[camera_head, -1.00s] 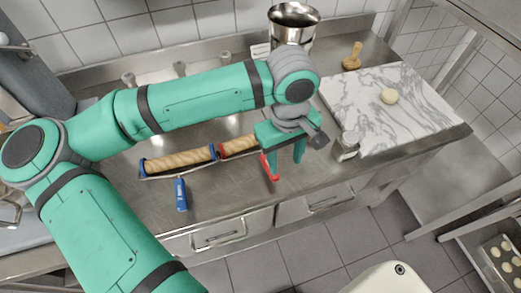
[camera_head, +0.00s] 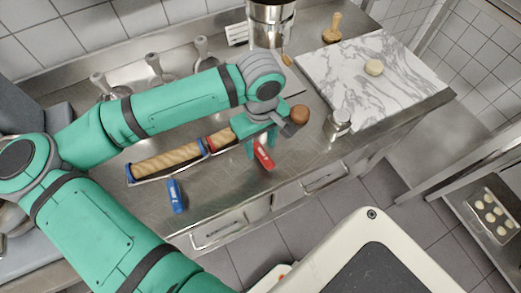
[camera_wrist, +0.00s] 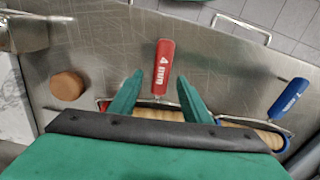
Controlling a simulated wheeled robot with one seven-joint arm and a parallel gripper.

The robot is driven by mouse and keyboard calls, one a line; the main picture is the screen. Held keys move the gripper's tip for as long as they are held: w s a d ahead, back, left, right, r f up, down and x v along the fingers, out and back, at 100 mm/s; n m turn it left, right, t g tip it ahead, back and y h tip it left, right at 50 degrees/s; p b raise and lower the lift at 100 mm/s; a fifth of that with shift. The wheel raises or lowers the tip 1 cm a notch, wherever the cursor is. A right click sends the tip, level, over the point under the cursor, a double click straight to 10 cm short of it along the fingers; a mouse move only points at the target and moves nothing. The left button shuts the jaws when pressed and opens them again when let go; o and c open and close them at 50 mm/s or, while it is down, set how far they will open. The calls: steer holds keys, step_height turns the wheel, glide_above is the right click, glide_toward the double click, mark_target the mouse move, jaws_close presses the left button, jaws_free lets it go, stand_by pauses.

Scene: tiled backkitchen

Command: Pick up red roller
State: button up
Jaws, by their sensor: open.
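The red roller (camera_head: 220,139) lies on the steel counter, a wooden cylinder with red ends and a red handle (camera_head: 264,157) pointing to the counter's front edge. My gripper (camera_head: 262,150) is above the handle side of it, open and empty. In the wrist view the red handle (camera_wrist: 164,65) shows between and just beyond my two green fingertips (camera_wrist: 161,84). The roller's cylinder is partly hidden behind my fingers and the dark gripper bar there. I cannot tell the exact height of the fingertips over the handle.
A blue roller (camera_head: 166,160) with a blue handle (camera_head: 176,196) lies close to the left. A brown round wooden piece (camera_head: 300,114) and a metal shaker (camera_head: 338,124) stand to the right. Counter in front is clear.

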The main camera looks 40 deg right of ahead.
mark_target(260, 150)
steer(key=shift+f, duration=2)
steer(key=shift+c, duration=0.4)
jaws_close()
